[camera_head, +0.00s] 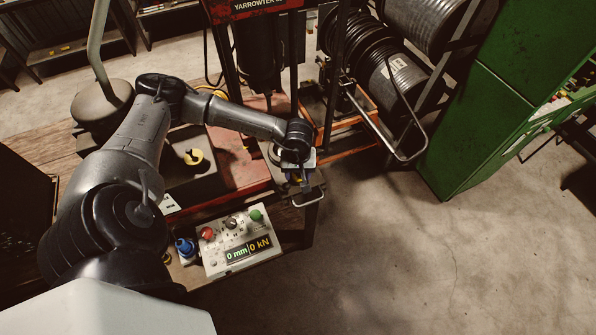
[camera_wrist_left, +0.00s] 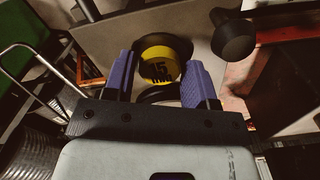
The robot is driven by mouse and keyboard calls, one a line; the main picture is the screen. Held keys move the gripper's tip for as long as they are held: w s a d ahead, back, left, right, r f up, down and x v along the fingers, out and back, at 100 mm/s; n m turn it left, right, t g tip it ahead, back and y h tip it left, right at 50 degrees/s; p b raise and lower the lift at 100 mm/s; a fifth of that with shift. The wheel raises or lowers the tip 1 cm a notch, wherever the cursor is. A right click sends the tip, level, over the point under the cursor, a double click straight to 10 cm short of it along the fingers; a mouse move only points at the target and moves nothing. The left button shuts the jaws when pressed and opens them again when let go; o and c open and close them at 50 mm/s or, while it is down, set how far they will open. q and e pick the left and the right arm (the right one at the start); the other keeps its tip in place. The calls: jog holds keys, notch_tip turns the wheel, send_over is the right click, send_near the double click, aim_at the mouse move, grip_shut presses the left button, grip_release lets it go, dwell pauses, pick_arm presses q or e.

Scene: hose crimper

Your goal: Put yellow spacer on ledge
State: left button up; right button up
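The yellow spacer (camera_wrist_left: 165,58), a disc marked with a 15, lies between the blue fingers of my left gripper (camera_wrist_left: 160,85) in the left wrist view. The fingers flank it closely, but whether they press on it cannot be told. In the head view the left gripper (camera_head: 298,183) points down at the front right corner of the press bench, with a small patch of yellow at its fingers. The metal ledge there is partly hidden under the gripper. My right gripper is out of view.
The control box (camera_head: 237,240) and a blue-capped item (camera_head: 185,247) stand in front. Hose reels (camera_head: 395,75) and a green cabinet (camera_head: 500,90) stand right; the floor between is clear.

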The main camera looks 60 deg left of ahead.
pick_arm(q)
jog(key=shift+o, duration=1.2)
jog(key=shift+r, duration=0.1)
